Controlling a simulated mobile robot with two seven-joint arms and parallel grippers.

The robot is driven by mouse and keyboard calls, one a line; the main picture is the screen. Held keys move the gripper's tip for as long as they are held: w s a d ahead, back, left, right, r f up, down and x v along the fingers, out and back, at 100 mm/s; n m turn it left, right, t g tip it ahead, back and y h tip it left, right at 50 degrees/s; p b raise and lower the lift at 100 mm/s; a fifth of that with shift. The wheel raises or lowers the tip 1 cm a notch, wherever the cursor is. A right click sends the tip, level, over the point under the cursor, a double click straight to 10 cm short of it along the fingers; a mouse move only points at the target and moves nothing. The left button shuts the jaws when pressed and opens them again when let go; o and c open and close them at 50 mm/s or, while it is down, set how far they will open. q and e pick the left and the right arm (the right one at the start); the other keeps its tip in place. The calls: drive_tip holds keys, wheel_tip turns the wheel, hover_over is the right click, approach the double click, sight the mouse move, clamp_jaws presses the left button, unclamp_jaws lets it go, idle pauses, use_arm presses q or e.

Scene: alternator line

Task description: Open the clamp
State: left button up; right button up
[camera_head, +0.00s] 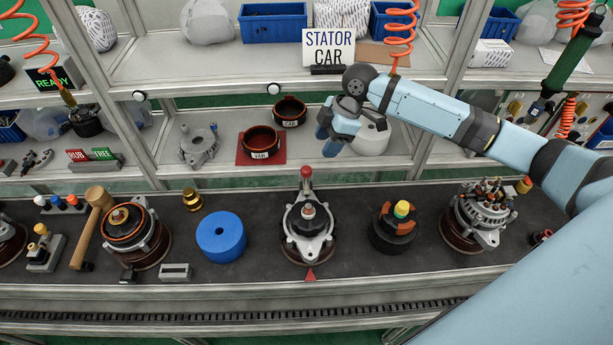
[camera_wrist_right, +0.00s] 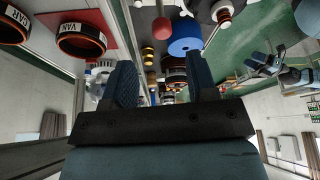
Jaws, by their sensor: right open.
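The clamp is at the middle of the bench, with a red-knobbed lever (camera_head: 306,174) standing up behind a silver alternator housing (camera_head: 308,228). A red triangle lies in front of it. In the right wrist view the red knob (camera_wrist_right: 162,28) shows near the top, beside the housing. My right gripper (camera_head: 333,130) is open and empty, behind and above the lever, in front of the middle shelf. Its spread fingers (camera_wrist_right: 160,80) hold nothing. What looks like my left gripper (camera_wrist_right: 265,62) shows small at the right of the right wrist view; its jaws are unclear.
A brass part (camera_head: 192,199) stands behind the ring. VAN (camera_head: 260,142) and CAR (camera_head: 289,111) stators sit on the shelf behind.

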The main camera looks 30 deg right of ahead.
sight(306, 178)
drive_tip(key=p+x, duration=0.1)
drive_tip(key=x, duration=1.1)
drive_tip(key=shift+a+p, duration=0.15)
drive_tip(key=shift+p, duration=0.25)
drive_tip(key=shift+a+f, duration=0.2)
drive_tip(key=shift+f, duration=0.3)
drive_tip(key=shift+w, duration=0.1)
drive_tip(key=c, duration=0.9)
